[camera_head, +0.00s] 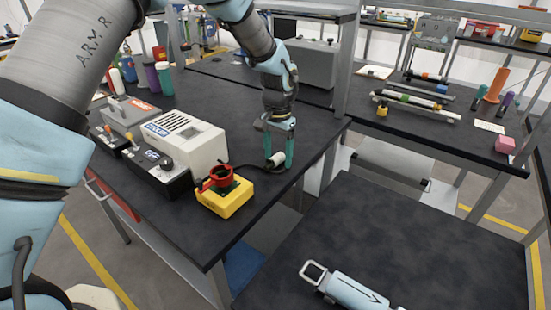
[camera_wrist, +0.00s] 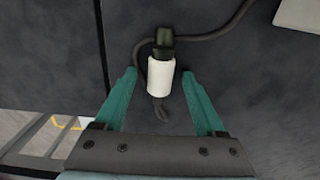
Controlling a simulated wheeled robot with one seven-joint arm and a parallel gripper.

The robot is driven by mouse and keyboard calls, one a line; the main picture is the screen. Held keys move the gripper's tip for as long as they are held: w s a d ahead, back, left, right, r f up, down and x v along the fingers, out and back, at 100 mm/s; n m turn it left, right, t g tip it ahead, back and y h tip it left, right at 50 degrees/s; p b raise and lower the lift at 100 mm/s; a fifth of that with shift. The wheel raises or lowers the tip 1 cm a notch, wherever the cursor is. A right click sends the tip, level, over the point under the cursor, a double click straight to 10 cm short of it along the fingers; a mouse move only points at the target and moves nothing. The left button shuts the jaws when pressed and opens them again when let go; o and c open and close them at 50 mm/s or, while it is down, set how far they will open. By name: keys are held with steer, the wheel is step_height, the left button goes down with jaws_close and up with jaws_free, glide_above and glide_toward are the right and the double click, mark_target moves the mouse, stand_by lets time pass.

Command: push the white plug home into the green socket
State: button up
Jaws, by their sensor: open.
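The white plug (camera_wrist: 161,78) lies on the dark bench top in the wrist view, with a dark end at the top and a black cable around it. It also shows in the head view (camera_head: 277,158). My gripper (camera_wrist: 159,73) is open, its teal fingers on either side of the plug with a gap on both sides. In the head view my gripper (camera_head: 281,161) points down at the plug near the bench's right edge. A yellow box (camera_head: 226,199) with a red ring stands to the left of it; the ring's inside looks dark green, apparently the socket (camera_head: 221,178).
A white device (camera_head: 185,140) and a black unit (camera_head: 160,172) stand left of the yellow box. The cable runs from the plug toward them. Bottles (camera_head: 152,78) stand at the back left. A lower dark table (camera_head: 380,240) holds a pale cylinder with an arrow (camera_head: 350,290).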

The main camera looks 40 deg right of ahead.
jaws_close()
stand_by(0.5)
